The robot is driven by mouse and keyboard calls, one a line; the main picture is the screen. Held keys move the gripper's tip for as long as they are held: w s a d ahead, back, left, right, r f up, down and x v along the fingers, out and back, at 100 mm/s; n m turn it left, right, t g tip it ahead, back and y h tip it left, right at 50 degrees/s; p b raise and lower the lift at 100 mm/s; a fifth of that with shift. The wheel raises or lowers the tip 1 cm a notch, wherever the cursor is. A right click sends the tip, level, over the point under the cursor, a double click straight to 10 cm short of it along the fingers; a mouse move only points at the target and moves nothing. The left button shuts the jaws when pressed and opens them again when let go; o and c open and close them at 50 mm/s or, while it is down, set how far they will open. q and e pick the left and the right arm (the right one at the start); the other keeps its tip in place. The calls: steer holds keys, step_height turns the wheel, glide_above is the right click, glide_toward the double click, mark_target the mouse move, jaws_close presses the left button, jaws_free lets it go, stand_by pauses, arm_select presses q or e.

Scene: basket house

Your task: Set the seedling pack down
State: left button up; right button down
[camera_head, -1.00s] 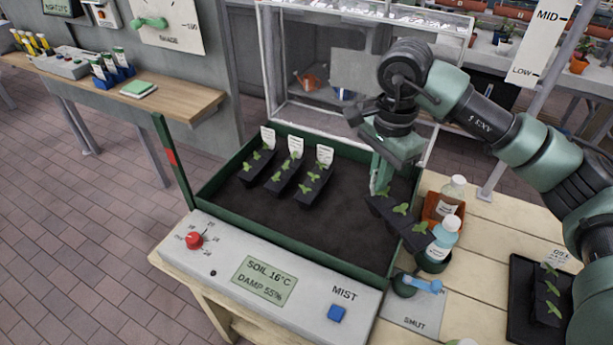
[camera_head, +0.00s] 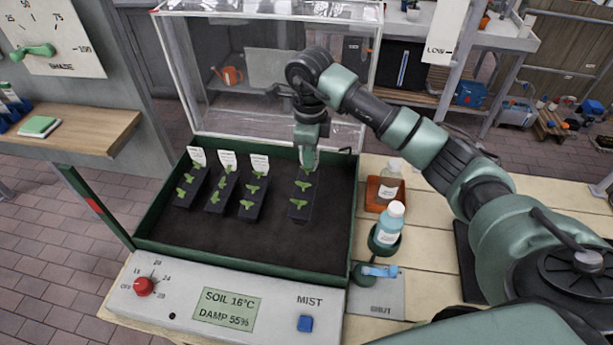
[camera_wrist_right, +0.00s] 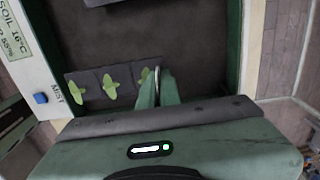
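My right gripper (camera_head: 308,160) is over the right part of the green-walled soil tray (camera_head: 157,212). It is shut on the far end of a dark seedling pack (camera_head: 298,211) with several green seedlings. The pack also shows in the right wrist view (camera_wrist_right: 88,78), beside the fingers (camera_wrist_right: 158,88), which hide its gripped end. The pack lies lengthwise within the tray walls, close to the soil; I cannot tell whether it touches. Three similar packs with white labels stand in a row to its left, the nearest of them (camera_head: 249,212) a gap away. My left gripper is not in view.
A clear cover (camera_head: 270,60) stands raised behind the tray. A control panel (camera_head: 262,297) runs along the front. To the right are an orange holder (camera_head: 376,203) and a blue bottle (camera_head: 388,228). Bare soil lies around the held pack.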

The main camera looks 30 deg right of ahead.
mark_target(309, 180)
step_height(309, 180, down, 3)
steer(key=shift+f, duration=0.1)
step_height(309, 180, down, 4)
steer(key=shift+r+p, duration=0.1)
steer(key=shift+p, duration=0.65)
steer(key=shift+f, duration=0.35)
steer(key=c, duration=1.6)
jaws_free()
steer(key=shift+c, duration=0.2)
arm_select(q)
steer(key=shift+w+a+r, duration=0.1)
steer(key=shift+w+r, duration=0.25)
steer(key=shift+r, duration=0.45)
